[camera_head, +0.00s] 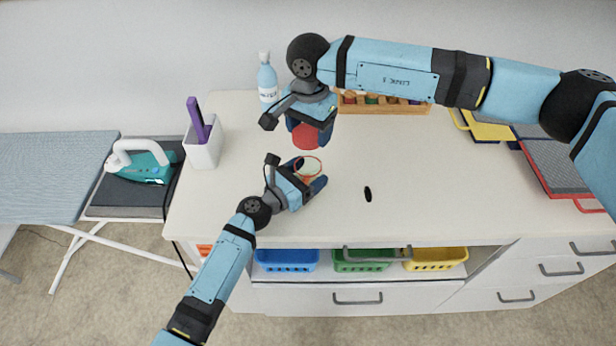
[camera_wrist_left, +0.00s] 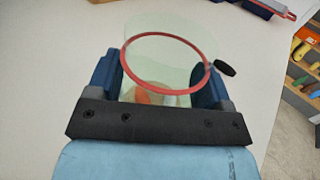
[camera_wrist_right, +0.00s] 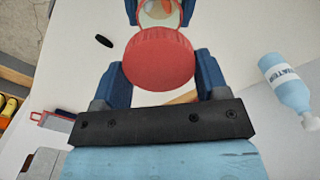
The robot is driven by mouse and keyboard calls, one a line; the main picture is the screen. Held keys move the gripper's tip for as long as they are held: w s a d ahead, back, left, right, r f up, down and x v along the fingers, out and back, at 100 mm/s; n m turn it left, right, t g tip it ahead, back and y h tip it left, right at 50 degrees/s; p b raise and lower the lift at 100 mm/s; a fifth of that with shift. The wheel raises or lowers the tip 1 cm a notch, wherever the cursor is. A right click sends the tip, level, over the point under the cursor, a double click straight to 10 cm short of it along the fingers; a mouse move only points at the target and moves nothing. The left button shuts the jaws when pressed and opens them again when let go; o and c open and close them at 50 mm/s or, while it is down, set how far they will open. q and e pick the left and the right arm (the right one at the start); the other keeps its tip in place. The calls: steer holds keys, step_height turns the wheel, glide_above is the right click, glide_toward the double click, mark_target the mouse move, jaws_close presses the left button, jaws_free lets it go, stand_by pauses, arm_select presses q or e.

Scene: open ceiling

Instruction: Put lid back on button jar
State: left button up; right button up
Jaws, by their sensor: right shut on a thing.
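The button jar is clear with a red rim (camera_head: 308,167) and stands on the white worktop. Some orange and pale contents show low inside it. It also shows in the left wrist view (camera_wrist_left: 168,48). My left gripper (camera_head: 308,187) has its fingers on either side of the jar; whether they press on it is unclear. The red lid (camera_head: 305,136) is in my right gripper (camera_head: 309,130), which is shut on it and holds it above and slightly behind the jar. In the right wrist view the lid (camera_wrist_right: 158,59) sits between the fingers, with the jar (camera_wrist_right: 160,12) beyond it, apart from it.
A water bottle (camera_head: 267,80) and a white holder with purple items (camera_head: 203,145) stand at the back left. A wooden rack (camera_head: 385,104) is behind. A small black oval (camera_head: 367,194) lies right of the jar. The worktop further right is clear up to the folders (camera_head: 565,165).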

arm_select(q)
steer(key=c, duration=0.7)
arm_select(e)
glide_above(309, 156)
steer(key=s, duration=0.2)
steer(key=shift+s+f, duration=0.15)
steer(key=shift+f, duration=2.35)
steer(key=shift+f, duration=0.9)
steer(key=shift+f, duration=0.6)
